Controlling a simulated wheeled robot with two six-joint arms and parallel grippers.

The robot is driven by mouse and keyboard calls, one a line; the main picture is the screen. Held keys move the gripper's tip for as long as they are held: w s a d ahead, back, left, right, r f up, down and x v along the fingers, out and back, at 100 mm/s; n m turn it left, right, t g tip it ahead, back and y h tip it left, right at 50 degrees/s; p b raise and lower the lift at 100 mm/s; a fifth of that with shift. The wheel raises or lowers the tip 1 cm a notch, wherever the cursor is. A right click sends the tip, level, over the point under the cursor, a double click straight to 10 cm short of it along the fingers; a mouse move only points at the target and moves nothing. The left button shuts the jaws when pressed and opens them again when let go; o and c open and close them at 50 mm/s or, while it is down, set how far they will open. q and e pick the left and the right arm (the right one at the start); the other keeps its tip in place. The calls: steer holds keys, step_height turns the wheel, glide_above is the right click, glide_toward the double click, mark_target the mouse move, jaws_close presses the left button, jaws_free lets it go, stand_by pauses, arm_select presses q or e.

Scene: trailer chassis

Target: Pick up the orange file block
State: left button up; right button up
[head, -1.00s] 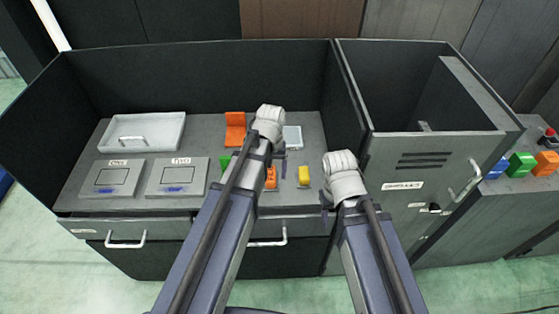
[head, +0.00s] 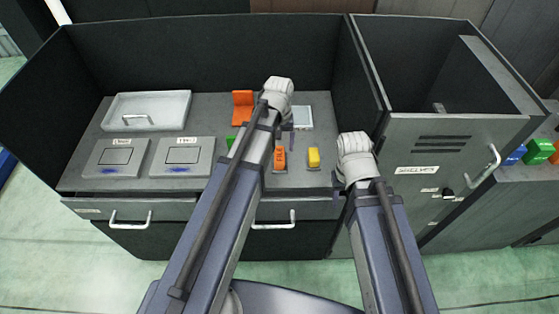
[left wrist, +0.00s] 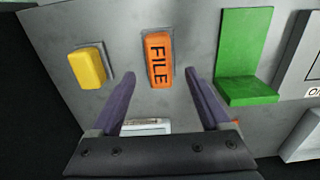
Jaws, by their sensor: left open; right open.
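The orange file block (left wrist: 158,60), marked FILE, lies on the grey worktop and shows between the two fingers of my left gripper (left wrist: 160,95) in the left wrist view. In the head view the block (head: 280,158) lies just beside my left gripper (head: 282,130). My left gripper is open and empty, with its fingertips short of the block in its wrist view. My right gripper (head: 345,190) is near the front right of the worktop; its fingers are mostly hidden by its wrist.
A yellow block (head: 313,157) lies right of the file block. A green L-shaped holder (left wrist: 247,60) and an orange one (head: 242,106) stand nearby. A white tray (head: 148,109) and two labelled pads are on the left. A grey cabinet (head: 440,150) stands on the right.

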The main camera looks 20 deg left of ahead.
mark_target(280, 155)
arm_select(q)
step_height(280, 155, down, 5)
steer(key=b, duration=0.5)
steer(key=shift+s+d+f, duration=0.1)
steer(key=shift+s, duration=0.05)
jaws_close()
stand_by(0.4)
